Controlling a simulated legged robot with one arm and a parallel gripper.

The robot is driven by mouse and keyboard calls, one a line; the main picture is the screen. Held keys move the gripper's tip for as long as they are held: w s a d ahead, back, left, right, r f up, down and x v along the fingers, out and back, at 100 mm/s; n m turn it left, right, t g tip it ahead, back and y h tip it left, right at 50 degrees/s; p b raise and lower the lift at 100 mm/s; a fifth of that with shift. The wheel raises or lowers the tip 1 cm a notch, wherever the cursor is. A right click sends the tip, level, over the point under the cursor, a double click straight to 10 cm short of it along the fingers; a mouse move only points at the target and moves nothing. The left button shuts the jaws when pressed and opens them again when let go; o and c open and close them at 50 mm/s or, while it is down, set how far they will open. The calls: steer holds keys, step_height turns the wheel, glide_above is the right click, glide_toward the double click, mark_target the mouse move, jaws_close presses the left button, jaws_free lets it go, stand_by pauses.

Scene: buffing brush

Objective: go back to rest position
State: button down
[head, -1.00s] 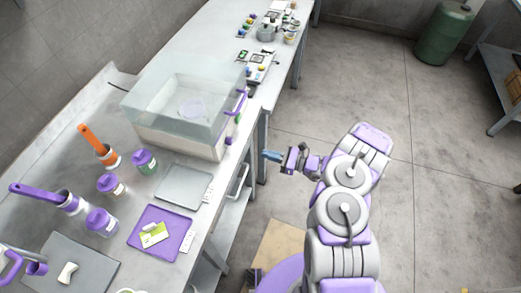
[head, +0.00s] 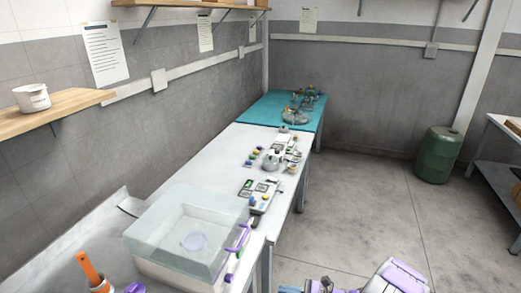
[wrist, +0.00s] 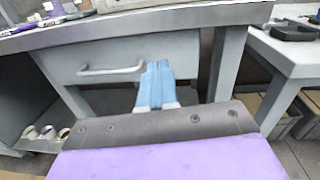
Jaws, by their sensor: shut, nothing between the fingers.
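My gripper (wrist: 155,88) shows in the wrist view with its blue fingers together and nothing between them. It points at a grey drawer front with a handle (wrist: 110,70) under the bench top, apart from it. In the head view only the upper edge of my arm shows at the bottom right, and a bit of my gripper (head: 290,290) shows at the bottom edge, in the free space right of the bench.
A clear-walled box (head: 190,228) stands on the bench, with an orange-handled tool (head: 90,268) at its left. Devices (head: 272,160) lie farther along the bench. A green barrel (head: 437,155) stands at the back right. The floor (head: 370,190) between is clear.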

steer(key=s+a+r+n+g, duration=0.2)
steer(key=a+r+n+g, duration=0.25)
steer(key=r, duration=0.25)
steer(key=s+a+r+n+g, duration=0.3)
steer(key=a+r, duration=0.2)
steer(key=r, duration=0.2)
steer(key=s+a+r+n+g+h, duration=0.2)
steer(key=s+r+n+g+h, duration=0.3)
steer(key=s+r, duration=0.5)
steer(key=s+d+r+n+t+h, duration=0.2)
steer(key=s+d+h, duration=0.4)
steer(key=s, duration=0.4)
steer(key=s+d+r+n+t+h, duration=0.2)
steer(key=s+d+n+t+h, duration=0.2)
steer(key=s+d, duration=0.5)
steer(key=shift+s+d+r+n+h, duration=0.15)
steer(key=shift+s+r+n+h, duration=0.2)
steer(key=shift+s+n+h, duration=0.7)
steer(key=shift+h, duration=0.25)
